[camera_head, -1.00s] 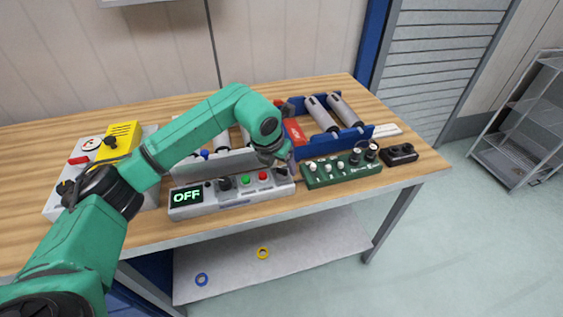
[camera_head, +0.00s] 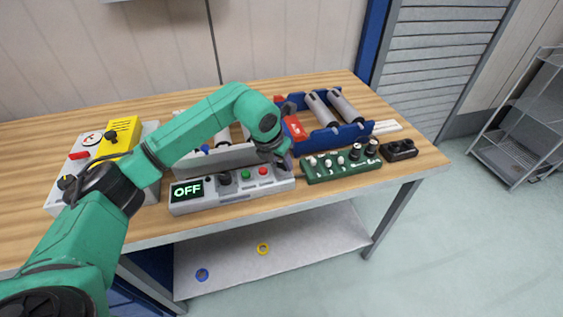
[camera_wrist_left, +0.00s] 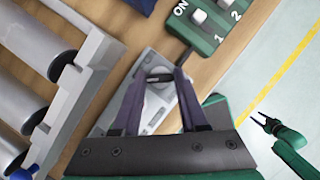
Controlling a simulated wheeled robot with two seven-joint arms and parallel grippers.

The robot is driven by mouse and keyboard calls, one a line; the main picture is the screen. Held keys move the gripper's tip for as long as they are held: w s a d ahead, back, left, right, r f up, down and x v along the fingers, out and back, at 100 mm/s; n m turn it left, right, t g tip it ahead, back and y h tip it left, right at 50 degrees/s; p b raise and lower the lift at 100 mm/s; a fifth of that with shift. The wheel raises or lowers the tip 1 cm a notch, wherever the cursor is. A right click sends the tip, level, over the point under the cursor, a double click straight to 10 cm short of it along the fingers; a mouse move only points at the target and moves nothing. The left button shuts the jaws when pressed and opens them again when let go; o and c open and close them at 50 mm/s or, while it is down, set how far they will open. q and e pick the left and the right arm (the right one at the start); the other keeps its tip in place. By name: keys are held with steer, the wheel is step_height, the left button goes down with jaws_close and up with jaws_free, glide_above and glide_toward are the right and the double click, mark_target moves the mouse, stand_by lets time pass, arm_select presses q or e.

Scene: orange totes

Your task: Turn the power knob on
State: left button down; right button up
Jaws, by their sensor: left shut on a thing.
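A grey control panel (camera_head: 232,203) lies near the table's front edge, its display (camera_head: 188,191) reading OFF in green. It has a black knob (camera_head: 224,178), a green button (camera_head: 247,173) and a red button (camera_head: 262,171). My left gripper (camera_head: 284,165) reaches down to the panel's right end and hides most of that end. In the left wrist view, its two fingers (camera_wrist_left: 160,80) are shut on a dark knob (camera_wrist_left: 158,74) on a grey round base. My right gripper (camera_wrist_left: 266,120) appears small at the right of the wrist view, its fingers apart, seemingly empty.
A green switch box (camera_head: 341,165) sits right beside the panel, with a black device (camera_head: 399,150) farther right. Behind are a grey roller tray (camera_head: 215,158) and a blue one (camera_head: 338,140). A yellow device (camera_head: 120,136) stands left. A lower shelf (camera_head: 320,235) holds two rings.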

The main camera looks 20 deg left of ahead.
arm_select(q)
steer(key=m+h+b, duration=0.1)
steer(key=m+b, duration=0.1)
steer(key=m, duration=0.1)
steer(key=shift+w+a+m, duration=0.1)
steer(key=shift+m, duration=0.3)
steer(key=m+g+h+b, duration=0.1)
steer(key=m, duration=0.2)
steer(key=shift+w+m, duration=0.1)
steer(key=shift+m, duration=0.2)
steer(key=m+g, duration=0.1)
steer(key=m, duration=0.1)
steer(key=m+g+h, duration=0.1)
steer(key=m, duration=0.1)
steer(key=shift+w+a+r, duration=0.1)
steer(key=shift+r, duration=0.1)
steer(key=m+g, duration=0.1)
steer(key=m, duration=0.2)
steer(key=m+g, duration=0.1)
steer(key=m, duration=0.1)
steer(key=shift+w+m, duration=0.15)
steer(key=shift+m, duration=0.25)
steer(key=shift+c, duration=2.2)
jaws_free()
steer(key=shift+f, duration=0.1)
